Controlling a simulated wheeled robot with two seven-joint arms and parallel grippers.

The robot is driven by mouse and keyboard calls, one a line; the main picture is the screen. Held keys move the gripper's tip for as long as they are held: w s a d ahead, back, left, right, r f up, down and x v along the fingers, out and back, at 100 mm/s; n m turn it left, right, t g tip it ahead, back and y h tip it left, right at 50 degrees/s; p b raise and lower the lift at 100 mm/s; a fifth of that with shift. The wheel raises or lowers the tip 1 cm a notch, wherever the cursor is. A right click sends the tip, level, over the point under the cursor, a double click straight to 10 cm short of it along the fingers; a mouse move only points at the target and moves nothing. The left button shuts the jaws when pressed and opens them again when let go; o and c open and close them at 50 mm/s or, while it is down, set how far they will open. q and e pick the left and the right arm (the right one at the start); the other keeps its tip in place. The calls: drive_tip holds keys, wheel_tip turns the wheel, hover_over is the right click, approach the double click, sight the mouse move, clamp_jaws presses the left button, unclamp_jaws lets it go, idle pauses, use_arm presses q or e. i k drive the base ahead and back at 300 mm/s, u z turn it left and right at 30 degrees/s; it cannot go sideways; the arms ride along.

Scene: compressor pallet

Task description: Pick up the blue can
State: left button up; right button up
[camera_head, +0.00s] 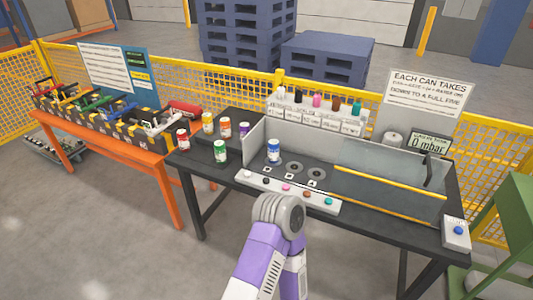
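The blue can (274,152) has a white label and a pale top. It stands upright on the grey deck of the station on the dark table (225,199), at the left end of a row with two round dark recesses (304,171). One of my purple and white arms rises from the bottom middle, its grey joint in front of the table edge and below the can. I cannot tell which arm it is. No gripper fingers are visible, and nothing touches the can.
Green (220,151), red (183,139), yellow, orange and purple cans stand left of the blue can. A low grey wall (254,141) separates them from it. A button strip (287,190) runs in front. A clear-sided chamber (390,185) stands right. Yellow mesh fencing (245,82) is behind.

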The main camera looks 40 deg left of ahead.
sight(273, 144)
drive_tip(key=u, duration=0.6)
drive_tip(key=i, duration=0.7)
drive_tip(key=u, duration=0.25)
